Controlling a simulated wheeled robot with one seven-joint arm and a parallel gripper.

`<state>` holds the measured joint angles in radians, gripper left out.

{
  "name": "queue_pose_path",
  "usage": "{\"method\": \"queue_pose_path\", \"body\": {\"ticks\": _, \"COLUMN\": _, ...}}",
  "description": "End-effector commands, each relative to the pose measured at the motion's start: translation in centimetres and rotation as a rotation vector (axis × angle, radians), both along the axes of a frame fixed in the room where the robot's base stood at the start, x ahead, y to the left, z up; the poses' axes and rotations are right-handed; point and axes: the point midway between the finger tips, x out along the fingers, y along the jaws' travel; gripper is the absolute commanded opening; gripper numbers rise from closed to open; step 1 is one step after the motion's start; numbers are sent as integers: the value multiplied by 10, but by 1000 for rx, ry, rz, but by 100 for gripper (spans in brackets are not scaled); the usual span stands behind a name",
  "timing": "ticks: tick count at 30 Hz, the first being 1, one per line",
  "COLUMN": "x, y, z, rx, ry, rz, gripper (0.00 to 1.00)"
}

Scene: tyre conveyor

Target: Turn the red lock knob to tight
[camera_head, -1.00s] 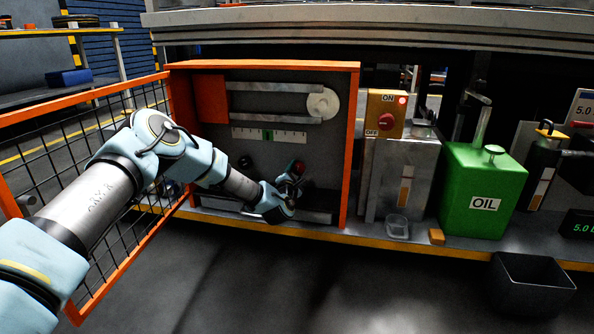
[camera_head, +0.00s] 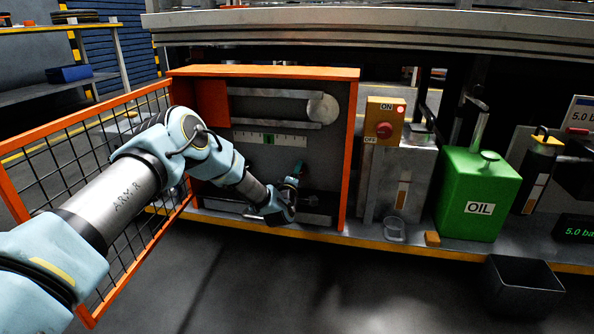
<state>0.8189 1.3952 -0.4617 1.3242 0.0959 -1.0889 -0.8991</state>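My gripper (camera_head: 292,184) is inside the open orange-framed cabinet (camera_head: 265,71), at the lower right of its dark back panel. It is small and dark in this view, and its fingers cannot be made out, so I cannot tell whether it is open or shut on anything. The red lock knob cannot be clearly seen now; the spot where a red round knob showed earlier is covered by my gripper and wrist. I cannot tell whether they touch. A scale plate (camera_head: 270,139) with a green mark is above.
The orange mesh door (camera_head: 60,160) stands open at left, close to my arm. A yellow ON/OFF box (camera_head: 384,112) with a red switch, a green OIL can (camera_head: 482,190) and a dark bin (camera_head: 522,285) are to the right. The floor in front is clear.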

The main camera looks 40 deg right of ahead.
Motion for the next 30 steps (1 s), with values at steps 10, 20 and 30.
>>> {"method": "queue_pose_path", "body": {"ticks": 10, "x": -2, "y": -1, "z": 3, "rx": 178, "ry": -277, "rz": -1, "gripper": 0}}
{"method": "queue_pose_path", "body": {"ticks": 20, "x": -2, "y": -1, "z": 3, "rx": 347, "ry": -540, "rz": -2, "gripper": 0}}
{"method": "queue_pose_path", "body": {"ticks": 30, "x": -4, "y": -2, "z": 4, "rx": 522, "ry": -812, "rz": -2, "gripper": 0}}
